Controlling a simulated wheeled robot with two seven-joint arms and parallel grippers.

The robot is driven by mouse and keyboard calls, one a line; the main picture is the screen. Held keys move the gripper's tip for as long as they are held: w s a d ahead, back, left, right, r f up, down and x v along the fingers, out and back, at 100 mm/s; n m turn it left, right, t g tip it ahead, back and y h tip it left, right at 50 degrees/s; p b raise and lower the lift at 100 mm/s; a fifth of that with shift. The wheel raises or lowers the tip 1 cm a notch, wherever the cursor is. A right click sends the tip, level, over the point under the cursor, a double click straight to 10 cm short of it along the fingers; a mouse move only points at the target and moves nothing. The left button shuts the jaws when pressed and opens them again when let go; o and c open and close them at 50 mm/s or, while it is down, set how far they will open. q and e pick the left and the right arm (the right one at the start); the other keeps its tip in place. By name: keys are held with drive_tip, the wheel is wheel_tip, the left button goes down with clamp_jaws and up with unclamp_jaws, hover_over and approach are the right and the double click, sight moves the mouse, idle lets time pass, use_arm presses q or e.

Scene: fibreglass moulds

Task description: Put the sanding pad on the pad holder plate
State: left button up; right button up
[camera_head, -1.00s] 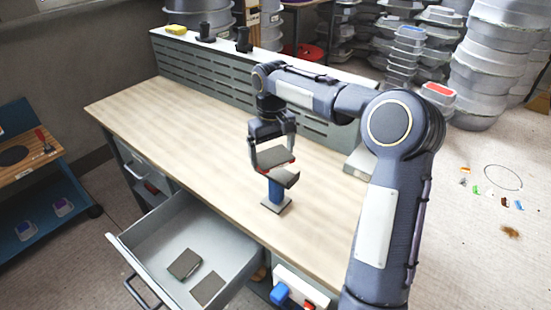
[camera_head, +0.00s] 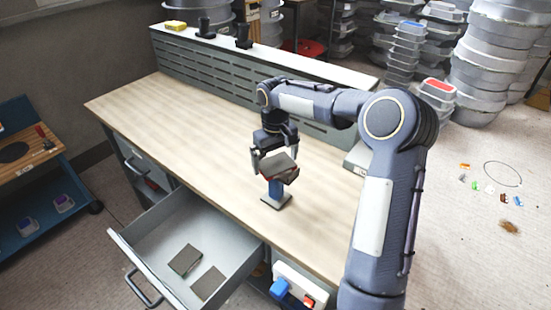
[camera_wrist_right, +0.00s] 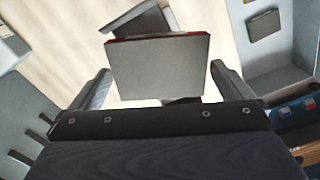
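My right gripper (camera_head: 273,157) is over the workbench, with its fingers at opposite sides of the sanding pad (camera_wrist_right: 158,68). In the head view the pad (camera_head: 278,162) is tilted, directly over the pad holder, whose blue post (camera_head: 275,187) stands on a small dark base. The pad largely hides the holder plate. A grey plate-like part shows behind the pad in the wrist view. I cannot tell whether pad and plate touch. My left gripper is out of view.
An open drawer (camera_head: 150,246) at the bench front holds two grey pads (camera_head: 185,260). The bench's left side (camera_head: 150,105) is clear. Stacked moulds (camera_head: 488,65) stand at right.

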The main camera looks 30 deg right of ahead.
sight(275, 163)
drive_tip(key=shift+r, duration=0.1)
drive_tip(key=s+a+r+t, duration=0.1)
drive_tip(key=s+r, duration=0.2)
drive_tip(key=r, duration=0.4)
drive_tip(key=s+a+r, duration=0.1)
drive_tip(key=s+r, duration=0.1)
drive_tip(key=r, duration=0.5)
drive_tip(key=s+a+f+m+t+y, duration=0.1)
drive_tip(key=s+a+f, duration=0.3)
drive_tip(key=s, duration=0.8)
drive_tip(key=s+a+f+t+y, duration=0.2)
drive_tip(key=s+a+f, duration=0.3)
drive_tip(key=s, duration=0.7)
drive_tip(key=shift+s+a+f+m+t+y, duration=0.2)
drive_tip(key=shift+s+a+m+t+y, duration=0.15)
drive_tip(key=shift+t, duration=0.45)
